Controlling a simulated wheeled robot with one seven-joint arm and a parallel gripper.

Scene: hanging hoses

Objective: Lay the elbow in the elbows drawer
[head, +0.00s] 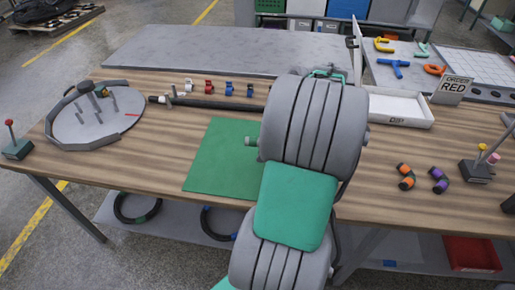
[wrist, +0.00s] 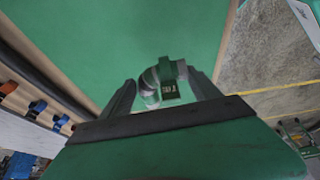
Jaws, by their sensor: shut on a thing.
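In the wrist view my gripper (wrist: 164,92) is shut on a curved grey elbow (wrist: 150,78) with a green band and a small dark label whose text I cannot read surely. A green surface lies behind it; I cannot tell how far below. In the head view my own arm hides the gripper's jaws and the held elbow. Two more elbows lie on the bench at the right, one black and orange (head: 406,176), one black and purple (head: 439,181). I cannot make out a drawer marked for elbows in either view.
A green mat (head: 222,160) lies mid-bench. A round grey fixture (head: 95,122) is at left. Small red and blue clips (head: 230,88) line the back. A post stand (head: 480,172) is right.

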